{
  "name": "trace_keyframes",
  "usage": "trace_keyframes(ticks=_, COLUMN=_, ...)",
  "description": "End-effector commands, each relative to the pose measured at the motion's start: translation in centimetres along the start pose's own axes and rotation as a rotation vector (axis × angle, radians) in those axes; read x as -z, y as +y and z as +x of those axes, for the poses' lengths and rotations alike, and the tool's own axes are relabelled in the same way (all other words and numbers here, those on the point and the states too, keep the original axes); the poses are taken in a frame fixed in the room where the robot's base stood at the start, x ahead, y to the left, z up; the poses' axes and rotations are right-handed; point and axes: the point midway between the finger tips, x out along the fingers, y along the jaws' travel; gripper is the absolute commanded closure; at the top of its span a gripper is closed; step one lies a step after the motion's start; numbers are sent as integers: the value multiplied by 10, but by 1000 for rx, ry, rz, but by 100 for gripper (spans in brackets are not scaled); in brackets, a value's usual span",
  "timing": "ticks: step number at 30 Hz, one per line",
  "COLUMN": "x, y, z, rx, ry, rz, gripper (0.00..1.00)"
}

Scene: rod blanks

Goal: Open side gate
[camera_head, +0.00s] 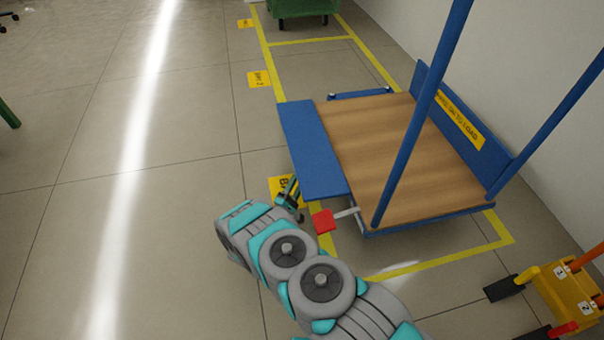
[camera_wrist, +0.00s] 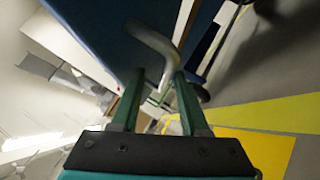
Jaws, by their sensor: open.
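A cart with a wooden deck (camera_head: 385,150) has a blue side gate (camera_head: 312,150) along its left side. The gate's catch is not clearly seen. My gripper (camera_head: 291,192) is low beside the gate's near end, on its outer side. In the wrist view, my gripper (camera_wrist: 158,88) is open with two green fingers. A grey bent handle (camera_wrist: 158,45) crosses in front of and between the fingertips; I cannot tell whether they touch it. The blue panel (camera_wrist: 100,28) fills the upper left there.
A red pedal (camera_head: 325,221) on a grey lever sticks out at the cart's near corner. Blue posts (camera_head: 420,110) rise from the deck. A yellow trolley (camera_head: 565,297) stands at lower right. A green cart (camera_head: 300,8) is far back.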

Motion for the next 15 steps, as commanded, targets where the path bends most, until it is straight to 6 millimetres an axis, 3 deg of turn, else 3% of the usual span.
trace_keyframes(ticks=9, x=2, y=0, z=-51, rx=-1, ry=7, rz=-1, gripper=55)
trace_keyframes(ticks=15, x=1, y=0, z=-63, rx=0, ry=5, rz=-1, gripper=55)
